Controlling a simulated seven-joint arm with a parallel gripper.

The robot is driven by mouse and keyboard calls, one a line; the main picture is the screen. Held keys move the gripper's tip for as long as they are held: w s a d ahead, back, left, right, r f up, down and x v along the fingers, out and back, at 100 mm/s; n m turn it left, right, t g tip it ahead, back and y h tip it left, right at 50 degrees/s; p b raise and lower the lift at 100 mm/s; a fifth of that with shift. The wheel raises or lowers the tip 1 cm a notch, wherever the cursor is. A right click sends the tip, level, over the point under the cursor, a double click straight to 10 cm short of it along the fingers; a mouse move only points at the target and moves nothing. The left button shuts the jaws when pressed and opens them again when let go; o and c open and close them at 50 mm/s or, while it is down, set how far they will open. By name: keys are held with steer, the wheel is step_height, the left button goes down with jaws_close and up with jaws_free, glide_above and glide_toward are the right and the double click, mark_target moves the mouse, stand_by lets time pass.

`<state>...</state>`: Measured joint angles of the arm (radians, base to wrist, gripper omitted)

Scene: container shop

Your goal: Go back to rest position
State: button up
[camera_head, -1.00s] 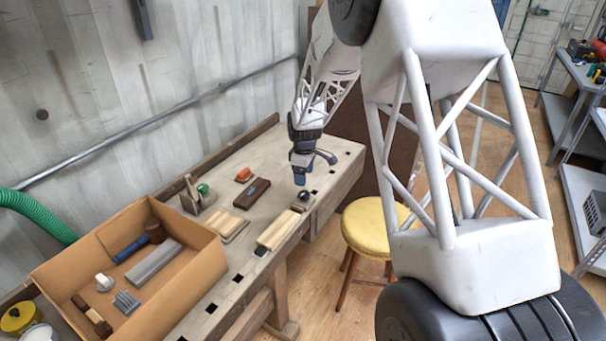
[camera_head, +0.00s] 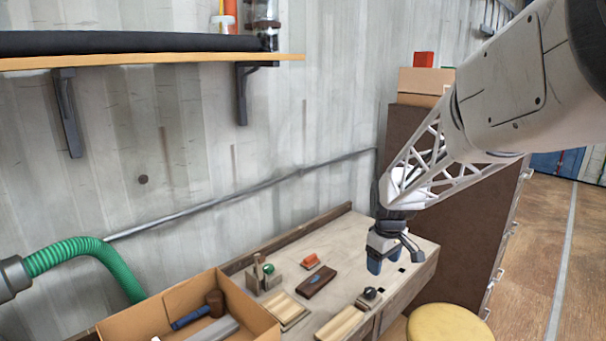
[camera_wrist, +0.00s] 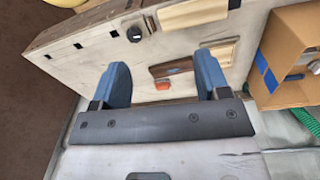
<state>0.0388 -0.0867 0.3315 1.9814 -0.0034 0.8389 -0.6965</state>
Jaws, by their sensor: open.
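My gripper (camera_head: 382,262) hangs above the right end of the workbench (camera_head: 345,234) in the head view, pointing down. In the wrist view my gripper (camera_wrist: 160,82) shows two blue fingers spread wide apart with nothing between them. The bench top lies beyond the fingertips, with a clear gap of air that I cannot measure. My arm reaches in from the upper right of the head view.
On the bench are a dark brown block (camera_head: 316,281), an orange-red item (camera_head: 310,261), light wooden pieces (camera_head: 341,325) and a black knob (camera_head: 370,293). A cardboard box (camera_head: 251,313) holds tools. A yellow stool (camera_head: 449,323) stands in front. A shelf (camera_head: 150,60) hangs on the wall.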

steer(key=s+r+m, duration=0.2)
steer(key=s, duration=0.9)
steer(key=s+a+r+m+t, duration=0.1)
steer(key=s+r+m, duration=0.2)
steer(key=s, duration=0.9)
steer(key=s+a+r+m, duration=0.1)
steer(key=s+r+m, duration=0.1)
steer(key=s, duration=0.9)
steer(key=shift+s+r+m+t, duration=0.15)
steer(key=shift+r+m+t, duration=0.25)
steer(key=shift+r, duration=0.15)
